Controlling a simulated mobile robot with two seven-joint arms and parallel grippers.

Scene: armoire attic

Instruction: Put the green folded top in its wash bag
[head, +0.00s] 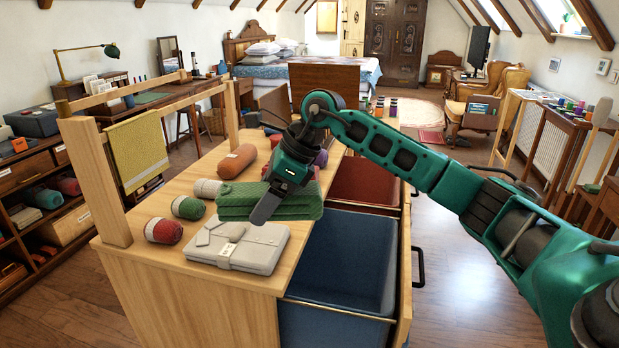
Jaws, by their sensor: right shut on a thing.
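The green folded top (310,205) is a thick, ribbed, layered bundle at the right edge of the wooden cabinet top. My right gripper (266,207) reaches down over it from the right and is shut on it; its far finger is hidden. I cannot tell whether the top is lifted off the surface. Fabric bags hang in the pulled-out frame on the right: a blue one (345,250) nearest, beside the green top, and a red one (368,180) behind it. No green bag is clearly visible. My left gripper is not in view.
A grey folded garment with a label (240,247) lies just in front of the green top. Rolled bundles, including an orange one (237,161) and a red one (163,230), lie to the left. A wooden rail with a yellow-green towel (138,150) borders the left side.

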